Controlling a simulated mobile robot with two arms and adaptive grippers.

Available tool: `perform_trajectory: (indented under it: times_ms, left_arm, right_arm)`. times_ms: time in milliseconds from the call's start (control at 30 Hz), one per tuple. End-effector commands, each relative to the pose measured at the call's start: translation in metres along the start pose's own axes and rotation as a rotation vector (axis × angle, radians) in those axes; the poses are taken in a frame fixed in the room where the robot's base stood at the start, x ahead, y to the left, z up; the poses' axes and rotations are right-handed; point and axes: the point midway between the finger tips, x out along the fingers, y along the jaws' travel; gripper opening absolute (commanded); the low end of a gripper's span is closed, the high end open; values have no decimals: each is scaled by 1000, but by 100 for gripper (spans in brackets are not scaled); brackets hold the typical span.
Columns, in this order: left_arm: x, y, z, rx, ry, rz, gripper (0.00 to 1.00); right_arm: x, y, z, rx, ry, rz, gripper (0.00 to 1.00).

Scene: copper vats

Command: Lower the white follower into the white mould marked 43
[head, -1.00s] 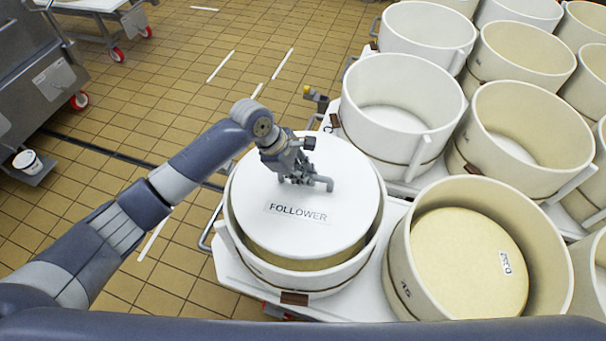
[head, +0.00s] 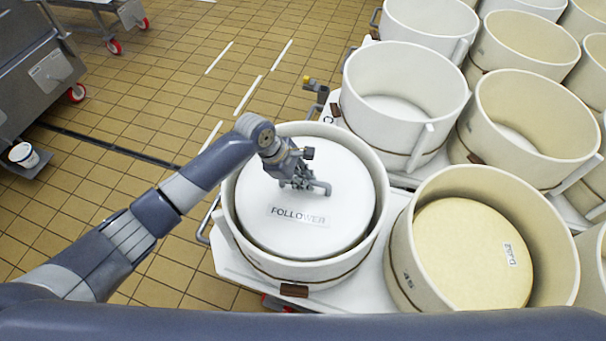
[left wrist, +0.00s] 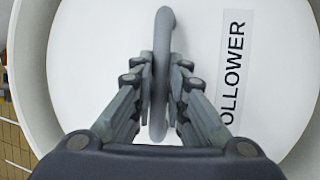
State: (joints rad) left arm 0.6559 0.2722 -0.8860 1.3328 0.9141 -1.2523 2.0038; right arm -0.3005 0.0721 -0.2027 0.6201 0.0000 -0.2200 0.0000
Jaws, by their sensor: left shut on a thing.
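The white follower (head: 270,225), a round disc labelled FOLLOWER, sits inside the rim of a white mould (head: 300,274) in the head view. Its top is below the mould's rim, with a narrow dark gap around it; I cannot see how deep it goes. No number 43 is readable on this mould. My left gripper (head: 303,186) is shut on the follower's grey handle. In the left wrist view the fingers (left wrist: 160,90) close on both sides of the handle (left wrist: 162,40), above the white disc. My right gripper is not in view.
A cream mould (head: 395,250) marked 45, holding a yellowish cheese (head: 465,265), stands close on the right. An empty white mould (head: 350,90) stands just behind. Several more moulds fill the right side. The tiled floor at left is open, with steel equipment (head: 40,70) beyond.

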Motion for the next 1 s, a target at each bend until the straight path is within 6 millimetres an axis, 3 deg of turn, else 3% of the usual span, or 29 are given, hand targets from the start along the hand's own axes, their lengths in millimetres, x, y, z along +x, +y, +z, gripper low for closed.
perform_trajectory:
  times_ms: [500, 1000]
  left_arm:
    - [36, -5, -13, 1, -6, 7, 0]
    - [45, -7, -17, 1, -5, 7, 0]
  right_arm:
    - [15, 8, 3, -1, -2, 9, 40]
    - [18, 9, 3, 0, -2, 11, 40]
